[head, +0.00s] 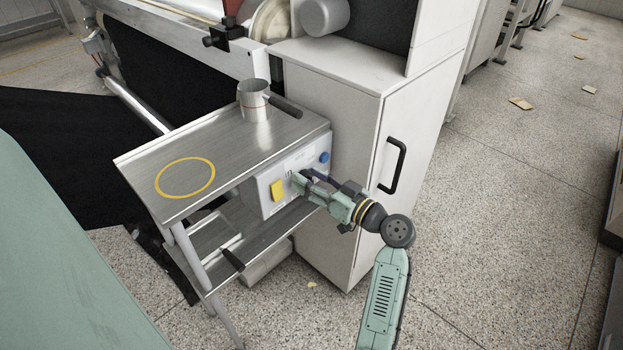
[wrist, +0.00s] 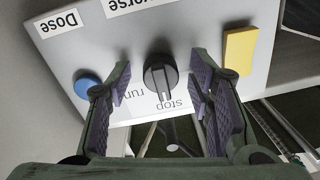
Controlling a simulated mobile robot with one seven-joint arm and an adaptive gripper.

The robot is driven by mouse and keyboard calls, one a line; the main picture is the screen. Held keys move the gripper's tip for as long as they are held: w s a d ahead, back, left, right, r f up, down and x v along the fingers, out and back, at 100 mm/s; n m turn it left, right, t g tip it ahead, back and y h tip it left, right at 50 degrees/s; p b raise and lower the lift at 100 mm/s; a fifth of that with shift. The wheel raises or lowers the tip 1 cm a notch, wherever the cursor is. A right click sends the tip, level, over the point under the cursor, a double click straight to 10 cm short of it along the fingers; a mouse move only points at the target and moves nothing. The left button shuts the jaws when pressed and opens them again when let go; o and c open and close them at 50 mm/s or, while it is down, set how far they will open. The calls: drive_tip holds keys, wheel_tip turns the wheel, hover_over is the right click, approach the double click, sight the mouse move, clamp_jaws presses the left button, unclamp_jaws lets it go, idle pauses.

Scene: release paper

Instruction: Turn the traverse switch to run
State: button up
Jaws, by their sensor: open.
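The traverse switch is a dark round knob (wrist: 160,75) with a raised ridge, on a light grey panel (wrist: 200,40). The words "run" and "stop" sit below it in the wrist view, "run" to the left and "stop" to the right. My gripper (wrist: 160,82) is open, with one purple-padded finger on each side of the knob and gaps visible. Whether the fingertips reach its depth is unclear. In the head view my gripper (head: 302,178) is at the control box front (head: 263,194), hiding the knob.
A blue button (wrist: 87,84) and a yellow block (wrist: 239,51) flank the knob. The box hangs under a metal shelf (head: 215,150) bearing a metal cup (head: 253,105). A white cabinet (head: 350,160) with a black handle stands close on the right. Open floor lies farther right.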

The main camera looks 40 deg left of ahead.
drive_tip(key=shift+c, duration=0.4)
clamp_jaws()
